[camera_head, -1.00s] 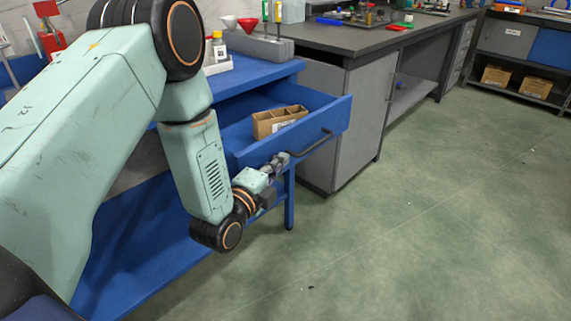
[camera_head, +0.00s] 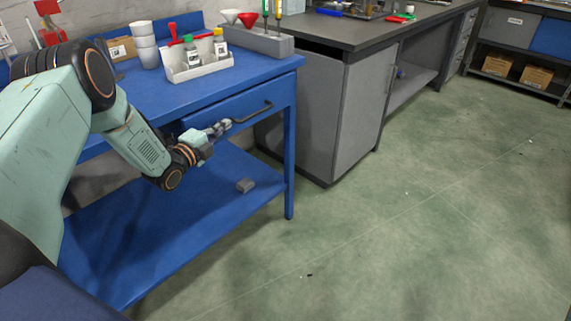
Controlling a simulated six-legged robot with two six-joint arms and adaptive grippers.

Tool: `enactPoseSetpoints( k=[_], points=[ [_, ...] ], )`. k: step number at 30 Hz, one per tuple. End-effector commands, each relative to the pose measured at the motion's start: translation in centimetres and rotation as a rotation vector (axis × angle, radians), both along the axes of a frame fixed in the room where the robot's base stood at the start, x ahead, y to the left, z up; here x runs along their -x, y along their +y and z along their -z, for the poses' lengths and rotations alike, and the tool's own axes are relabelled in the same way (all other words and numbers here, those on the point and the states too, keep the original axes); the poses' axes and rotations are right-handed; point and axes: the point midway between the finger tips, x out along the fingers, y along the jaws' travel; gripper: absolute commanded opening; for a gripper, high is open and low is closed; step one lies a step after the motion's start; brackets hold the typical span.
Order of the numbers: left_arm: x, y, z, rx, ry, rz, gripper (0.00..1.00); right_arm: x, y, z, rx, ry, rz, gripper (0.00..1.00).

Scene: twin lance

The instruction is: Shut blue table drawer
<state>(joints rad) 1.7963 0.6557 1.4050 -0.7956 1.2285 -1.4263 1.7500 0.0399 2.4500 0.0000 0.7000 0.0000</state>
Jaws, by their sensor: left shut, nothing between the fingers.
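The blue table (camera_head: 136,88) stands at the left with its blue drawer (camera_head: 262,97) under the top. The drawer front sits in line with the table's front, and its inside is hidden. A dark bar handle (camera_head: 254,114) runs across the drawer front. My left gripper (camera_head: 224,127) is shut and empty, close to the left end of the handle and the drawer front. I cannot tell whether it touches them. My right gripper is not in view.
A white caddy with bottles (camera_head: 199,70), stacked white cups (camera_head: 146,50) and a cardboard box (camera_head: 121,48) stand on the table. A grey cabinet (camera_head: 345,110) stands to the right. The green floor (camera_head: 430,200) is clear.

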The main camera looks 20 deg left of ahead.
Motion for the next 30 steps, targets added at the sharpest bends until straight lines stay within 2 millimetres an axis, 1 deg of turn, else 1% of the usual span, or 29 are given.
enactPoseSetpoints(
  k=[1, 3, 9, 23, 30],
  points=[
    [-0.2, 0.7, 0.1, -0.002, 0.000, -0.002, 0.00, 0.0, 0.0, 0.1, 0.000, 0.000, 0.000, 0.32],
    [-0.4, 1.2, 0.1, -0.001, 0.000, -0.001, 0.00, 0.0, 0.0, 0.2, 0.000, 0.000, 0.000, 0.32],
    [-0.7, 2.0, 0.0, 0.000, 0.000, -0.002, 0.00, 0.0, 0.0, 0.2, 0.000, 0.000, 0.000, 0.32],
    [-0.9, 2.4, -0.3, 0.001, -0.006, -0.009, 0.00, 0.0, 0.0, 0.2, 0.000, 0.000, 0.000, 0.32],
    [-1.2, 1.9, -0.3, -0.001, -0.007, -0.006, 0.00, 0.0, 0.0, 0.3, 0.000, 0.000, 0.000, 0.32]
  ],
)
